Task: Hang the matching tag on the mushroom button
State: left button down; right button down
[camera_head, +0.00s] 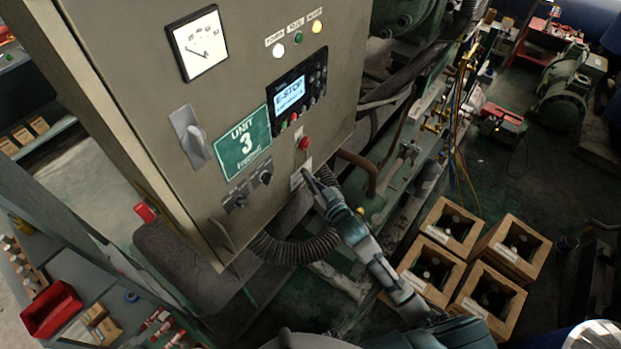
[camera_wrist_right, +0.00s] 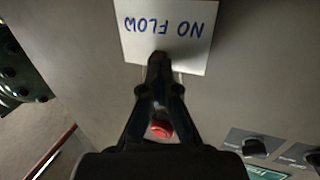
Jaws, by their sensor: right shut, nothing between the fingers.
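The red mushroom button (camera_head: 305,143) is on the front of the grey control cabinet. It also shows in the right wrist view (camera_wrist_right: 161,129), between my fingers' outlines. A white tag (camera_head: 297,179) lies against the panel just below the button. In the right wrist view the tag (camera_wrist_right: 190,22) reads "NO FLOW", upside down, with thin light cord lines running toward the button. Whether the cord loops round the button is hidden by my fingers. My right gripper (camera_head: 310,178) is shut and empty, its tips in front of the tag's edge nearest the button. My left gripper is out of view.
The cabinet carries a green "UNIT 3" sign (camera_head: 241,145), a display reading "E-STOP" (camera_head: 291,93), a gauge (camera_head: 197,43) and dark knobs (camera_head: 262,173). A corrugated hose (camera_head: 296,246) runs below. Wooden crates (camera_head: 451,226) stand on the floor at right. A red bin (camera_head: 51,309) is lower left.

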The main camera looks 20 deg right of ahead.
jog(key=c, duration=1.3)
grip_release()
jog(key=shift+o, duration=0.3)
jog(key=shift+w+f, duration=0.1)
